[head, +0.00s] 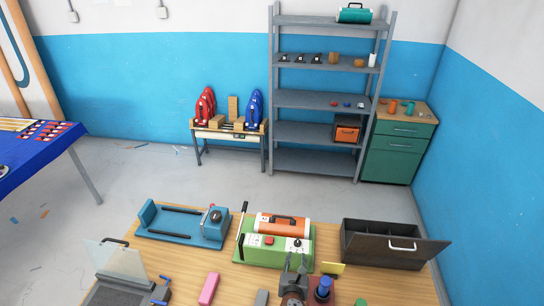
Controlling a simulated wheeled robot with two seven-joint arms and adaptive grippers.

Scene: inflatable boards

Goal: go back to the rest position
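My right gripper (295,262) shows at the bottom of the head view, right of centre, over the front part of the wooden table (235,280). Its two fingers point away from me with a gap between them, and I see nothing held in it. It is in front of the green machine (262,255) and left of a small red and blue device (322,289). Whether it touches anything cannot be told. My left gripper is not in view.
The table also bears a blue device (180,228), a dark open box (385,246), a clear-lidded device (122,266) and a pink block (209,288). Beyond it are open floor, a grey shelf (320,99), a green cabinet (398,152) and a blue-covered table (35,160).

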